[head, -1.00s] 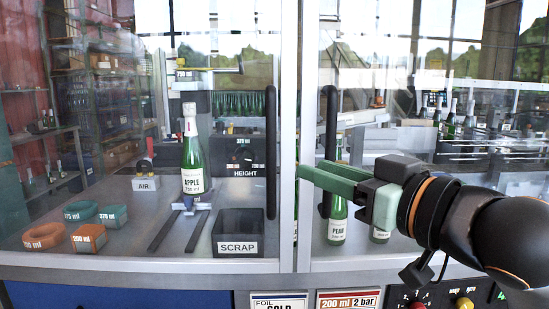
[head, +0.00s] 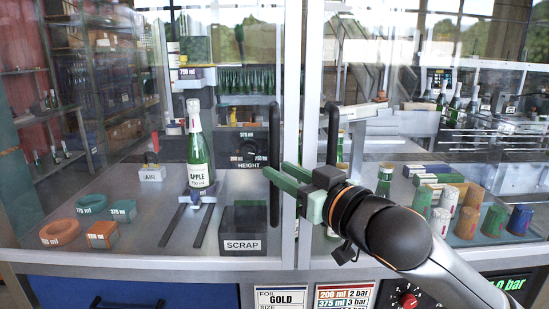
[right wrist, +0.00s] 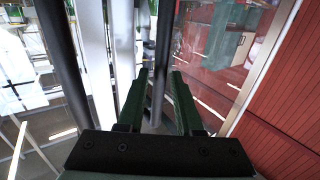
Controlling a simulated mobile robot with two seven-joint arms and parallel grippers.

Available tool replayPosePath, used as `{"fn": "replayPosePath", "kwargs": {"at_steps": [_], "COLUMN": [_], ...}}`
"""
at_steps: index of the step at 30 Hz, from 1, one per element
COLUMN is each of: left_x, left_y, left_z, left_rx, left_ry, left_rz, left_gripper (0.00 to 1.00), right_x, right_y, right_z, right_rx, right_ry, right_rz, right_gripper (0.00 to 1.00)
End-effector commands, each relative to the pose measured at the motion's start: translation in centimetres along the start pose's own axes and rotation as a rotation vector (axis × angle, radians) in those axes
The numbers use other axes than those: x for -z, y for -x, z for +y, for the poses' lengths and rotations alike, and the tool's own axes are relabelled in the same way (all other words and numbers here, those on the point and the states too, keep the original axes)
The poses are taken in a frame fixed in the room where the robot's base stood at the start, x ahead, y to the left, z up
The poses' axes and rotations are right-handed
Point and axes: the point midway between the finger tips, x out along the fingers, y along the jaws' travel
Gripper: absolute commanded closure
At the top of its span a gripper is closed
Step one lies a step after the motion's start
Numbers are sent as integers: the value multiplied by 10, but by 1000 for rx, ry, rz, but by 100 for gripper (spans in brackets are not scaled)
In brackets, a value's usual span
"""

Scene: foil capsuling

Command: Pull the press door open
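The press has two glass doors, each with a tall dark vertical handle beside the grey middle frame. The left door handle (head: 272,125) and the right door handle (head: 332,128) both show in the head view. My right gripper (head: 275,169) reaches leftward past the middle frame, its green fingertips at the left handle. In the right wrist view its fingers (right wrist: 163,78) are apart, and a dark upright bar (right wrist: 164,40) shows between or just beyond the tips. I cannot tell whether they touch it. My left gripper is not in view.
Behind the left glass are a green APPLE bottle (head: 199,165) on a stand, a dark SCRAP box (head: 243,225) and orange and teal size blocks. Several coloured foil cups (head: 467,222) show behind the right glass. The grey frame (head: 304,235) stands close to my right gripper.

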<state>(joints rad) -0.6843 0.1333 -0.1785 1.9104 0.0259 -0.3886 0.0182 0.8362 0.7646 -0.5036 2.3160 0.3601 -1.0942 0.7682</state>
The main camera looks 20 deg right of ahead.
Motion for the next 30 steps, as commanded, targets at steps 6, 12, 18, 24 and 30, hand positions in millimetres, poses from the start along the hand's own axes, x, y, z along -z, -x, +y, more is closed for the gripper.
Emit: {"fn": "replayPosePath", "kwargs": {"at_steps": [6, 12, 18, 24, 30], "left_x": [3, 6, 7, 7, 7], "left_y": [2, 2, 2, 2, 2], "left_z": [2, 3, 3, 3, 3], "left_rx": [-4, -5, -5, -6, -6], "left_ry": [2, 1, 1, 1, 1], "left_rz": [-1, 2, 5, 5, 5], "left_gripper": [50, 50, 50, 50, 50], "right_x": [0, 0, 0, 0, 0], "right_y": [-24, -30, -30, -29, -29], "right_z": [0, 0, 0, 0, 0], "right_rx": [0, 0, 0, 0, 0], "right_ry": [0, 1, 1, 1, 1], "right_rz": [0, 1, 1, 1, 0], "right_gripper": [66, 66, 68, 90, 100]}}
